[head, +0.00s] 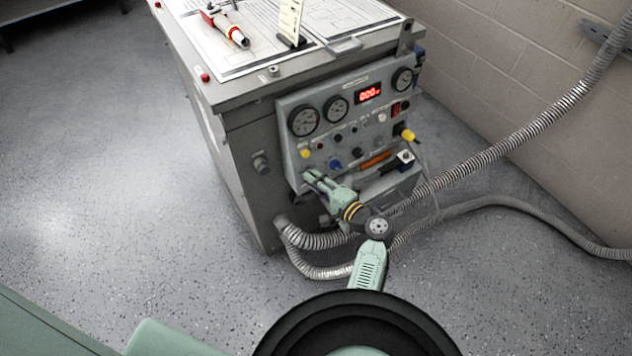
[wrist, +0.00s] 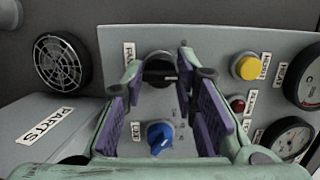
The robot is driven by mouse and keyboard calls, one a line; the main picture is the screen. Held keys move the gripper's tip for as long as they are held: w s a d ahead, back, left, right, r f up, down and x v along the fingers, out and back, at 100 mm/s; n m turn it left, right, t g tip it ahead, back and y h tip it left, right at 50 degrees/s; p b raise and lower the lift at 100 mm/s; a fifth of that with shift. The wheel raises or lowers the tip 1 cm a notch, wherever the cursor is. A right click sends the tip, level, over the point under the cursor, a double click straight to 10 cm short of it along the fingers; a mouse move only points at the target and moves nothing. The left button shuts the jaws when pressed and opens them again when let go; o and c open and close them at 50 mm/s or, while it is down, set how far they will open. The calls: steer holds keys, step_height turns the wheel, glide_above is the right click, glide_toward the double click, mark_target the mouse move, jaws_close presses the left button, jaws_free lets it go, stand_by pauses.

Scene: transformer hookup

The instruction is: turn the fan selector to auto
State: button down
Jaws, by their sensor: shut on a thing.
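The fan selector appears to be the black round knob (wrist: 160,69) on the grey panel (wrist: 225,45), beside a small label (wrist: 130,54) in the wrist view. My gripper (wrist: 160,78) has its purple-padded fingers on both sides of this knob and is shut on it. The knob's pointer direction is not clear. In the head view my gripper (head: 311,178) reaches the lower left of the panel and hides the knob. A blue knob (wrist: 160,138) sits close by, between the fingers in the wrist picture but apart from the fingertips.
A yellow button (wrist: 246,66), a red button (wrist: 237,104) and gauges (wrist: 291,138) lie right in the wrist view. A box marked PARTS (wrist: 95,110) and a round grille (wrist: 62,62) are left. Grey hoses (head: 480,152) run by the cabinet (head: 240,150). Floor left is clear.

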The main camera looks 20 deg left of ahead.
steer(key=c, duration=1.3)
jaws_free()
steer(key=v, duration=1.2)
